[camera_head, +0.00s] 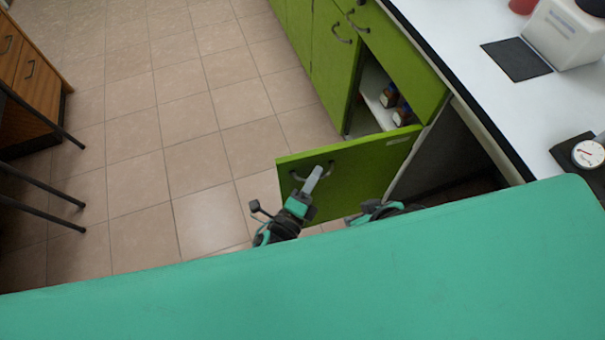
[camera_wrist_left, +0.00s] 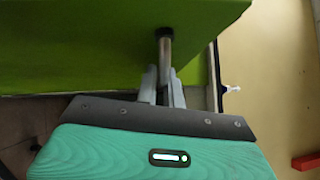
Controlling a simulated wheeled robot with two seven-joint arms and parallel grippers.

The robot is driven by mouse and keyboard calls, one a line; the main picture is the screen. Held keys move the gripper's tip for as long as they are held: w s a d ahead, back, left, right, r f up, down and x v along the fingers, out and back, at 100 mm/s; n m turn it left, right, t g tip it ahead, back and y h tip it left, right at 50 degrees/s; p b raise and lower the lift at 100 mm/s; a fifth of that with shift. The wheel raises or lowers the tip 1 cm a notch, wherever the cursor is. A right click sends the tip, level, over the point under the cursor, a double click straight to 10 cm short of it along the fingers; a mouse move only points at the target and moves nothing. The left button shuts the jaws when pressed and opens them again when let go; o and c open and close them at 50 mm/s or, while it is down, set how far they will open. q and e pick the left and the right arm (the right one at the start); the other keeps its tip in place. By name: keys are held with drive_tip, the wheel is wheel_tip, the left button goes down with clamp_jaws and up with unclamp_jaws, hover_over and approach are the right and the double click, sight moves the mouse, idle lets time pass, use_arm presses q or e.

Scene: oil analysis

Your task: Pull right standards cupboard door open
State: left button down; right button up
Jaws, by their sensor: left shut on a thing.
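The right cupboard door (camera_head: 352,168) is a green panel that stands swung out from the cupboard, with a white label near its hinge side. Its metal handle (camera_head: 298,177) is near the free edge. My left gripper (camera_head: 314,178) is at this handle and shut on it. The left wrist view shows the fingers (camera_wrist_left: 163,86) closed around the handle bar (camera_wrist_left: 165,50), with the green door (camera_wrist_left: 90,45) behind. Inside the open cupboard, small brown bottles (camera_head: 389,95) stand on a white shelf (camera_head: 377,108). My right gripper (camera_head: 372,210) is partly visible below the door; its fingers are unclear.
A white worktop (camera_head: 470,40) with a black edge runs above the cupboards. It carries a white container (camera_head: 570,35), a dark mat (camera_head: 516,60) and a round gauge (camera_head: 588,154). The closed left green door (camera_head: 333,65) adjoins the opening.

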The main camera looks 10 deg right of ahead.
use_arm(q)
drive_tip(key=shift+s+d, duration=0.1)
drive_tip(key=shift+s, duration=0.2)
use_arm(e)
drive_tip(key=shift+w+a+f, duration=0.1)
drive_tip(key=shift+a, duration=0.25)
use_arm(q)
drive_tip(key=c, duration=1.8)
unclamp_jaws()
drive_tip(key=v, duration=1.3)
drive_tip(key=shift+s, duration=0.4)
use_arm(e)
drive_tip(key=shift+w, duration=0.1)
